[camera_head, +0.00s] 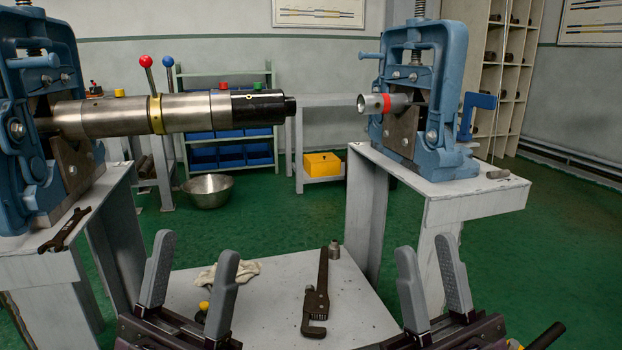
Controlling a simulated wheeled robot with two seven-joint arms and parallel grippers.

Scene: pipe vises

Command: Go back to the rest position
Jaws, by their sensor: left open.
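My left gripper (188,288) is at the bottom left, fingers upright and apart, with nothing between them. My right gripper (431,286) is at the bottom right, fingers also apart and empty. Both are in front of the low table (270,285) and touch none of the tools. A long steel pipe tool with a black end (190,113) is clamped in the left blue vise (40,110). A short pipe with a red band (385,103) sits in the right blue vise (415,85), apart from the black end.
An open-end wrench (66,230) lies on the left stand. A metal bowl (208,191) and a yellow box (322,165) are behind.

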